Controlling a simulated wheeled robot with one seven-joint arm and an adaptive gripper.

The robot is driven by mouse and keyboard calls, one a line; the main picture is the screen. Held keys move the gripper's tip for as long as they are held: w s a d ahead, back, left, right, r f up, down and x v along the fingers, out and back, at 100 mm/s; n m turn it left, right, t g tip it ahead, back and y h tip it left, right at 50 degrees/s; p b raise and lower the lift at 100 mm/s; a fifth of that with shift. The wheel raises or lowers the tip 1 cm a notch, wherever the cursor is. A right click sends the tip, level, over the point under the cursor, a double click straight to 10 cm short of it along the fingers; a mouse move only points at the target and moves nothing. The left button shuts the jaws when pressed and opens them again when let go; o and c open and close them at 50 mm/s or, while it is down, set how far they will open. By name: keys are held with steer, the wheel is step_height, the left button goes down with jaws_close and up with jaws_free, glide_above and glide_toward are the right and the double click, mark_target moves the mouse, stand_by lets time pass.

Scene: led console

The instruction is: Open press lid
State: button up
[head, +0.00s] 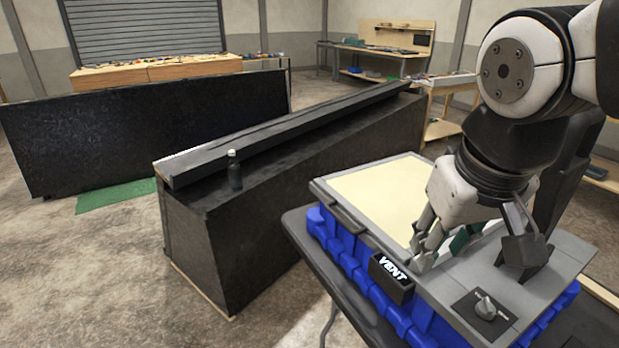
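The press lies on a folding table. Its lid looks like the flat cream panel (375,192) in a grey frame, lying level, with a dark bar handle (346,215) on its near left edge. My gripper (474,248) is over the right part of the press, to the right of the cream panel and well away from the dark handle. Its fingers are spread wide and point down. A small green piece (460,240) shows between them, partly hidden; I cannot tell whether the fingers touch it.
A black VENT block (391,278) and a rotary knob (485,307) sit along the near edge of the press. Blue casing (345,247) lies below. A black counter with a dark bottle (234,172) stands to the left. Workbenches are far behind.

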steer(key=w+f+g+h+b, duration=0.25)
steer(key=w+f, duration=0.45)
steer(key=w, duration=0.4)
steer(key=n+t+h+b, duration=0.4)
steer(key=t+h+b, duration=0.1)
steer(key=h+b, duration=0.5)
glide_toward(342, 220)
steer(key=shift+h, duration=0.45)
steer(key=x, duration=0.3)
steer(key=f+p+x, duration=0.1)
steer(key=x, duration=0.2)
steer(key=p+x, duration=0.1)
steer(key=x, duration=0.3)
steer(key=shift+a+f, duration=0.15)
steer(key=shift+f, duration=0.1)
jaws_close()
